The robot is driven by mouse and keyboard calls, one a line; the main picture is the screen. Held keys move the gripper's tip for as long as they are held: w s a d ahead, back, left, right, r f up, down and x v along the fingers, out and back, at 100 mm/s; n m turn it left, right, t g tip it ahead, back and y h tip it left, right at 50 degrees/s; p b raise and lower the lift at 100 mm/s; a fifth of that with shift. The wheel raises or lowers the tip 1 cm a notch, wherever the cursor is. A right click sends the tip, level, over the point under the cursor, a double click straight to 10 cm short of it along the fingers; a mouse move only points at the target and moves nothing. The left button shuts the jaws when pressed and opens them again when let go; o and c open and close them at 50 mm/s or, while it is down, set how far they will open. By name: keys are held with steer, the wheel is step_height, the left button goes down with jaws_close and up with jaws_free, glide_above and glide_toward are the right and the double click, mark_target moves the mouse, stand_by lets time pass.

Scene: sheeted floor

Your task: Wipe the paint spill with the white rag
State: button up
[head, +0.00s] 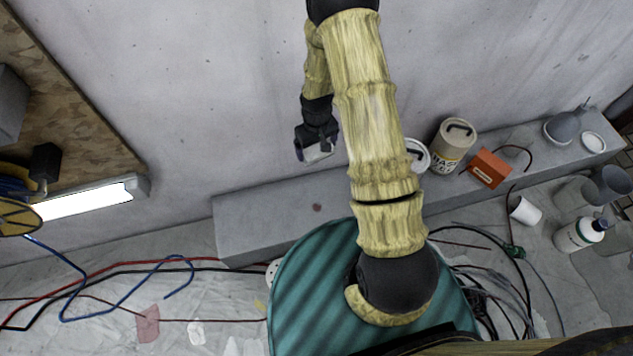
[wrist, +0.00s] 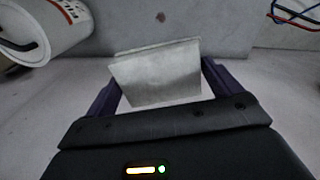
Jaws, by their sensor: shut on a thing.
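My gripper (head: 316,152) hangs in front of the wall, above the grey ledge (head: 255,222). In the wrist view my gripper (wrist: 160,82) is shut on a folded white rag (wrist: 155,75), whose sides meet both dark purple fingers. The rag (head: 318,153) shows only as a small pale patch in the head view. A small reddish-brown spot (head: 317,207), which looks like the paint spill, is on the ledge below my gripper. The spot (wrist: 160,17) also shows beyond the rag in the wrist view, apart from it.
A white tub (head: 417,155), a lidded can (head: 453,146) and an orange-red box (head: 488,169) stand on the ledge right of the spot. The ledge around the spot is clear. Cables (head: 495,285) and a white bottle (head: 580,235) are on the floor.

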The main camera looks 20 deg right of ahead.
step_height(320, 180, up, 36)
steer(key=m+p, duration=0.2)
steer(key=p, duration=3.3)
steer(key=shift+s+m, duration=0.25)
steer(key=shift+m, duration=0.15)
steer(key=shift+d, duration=0.15)
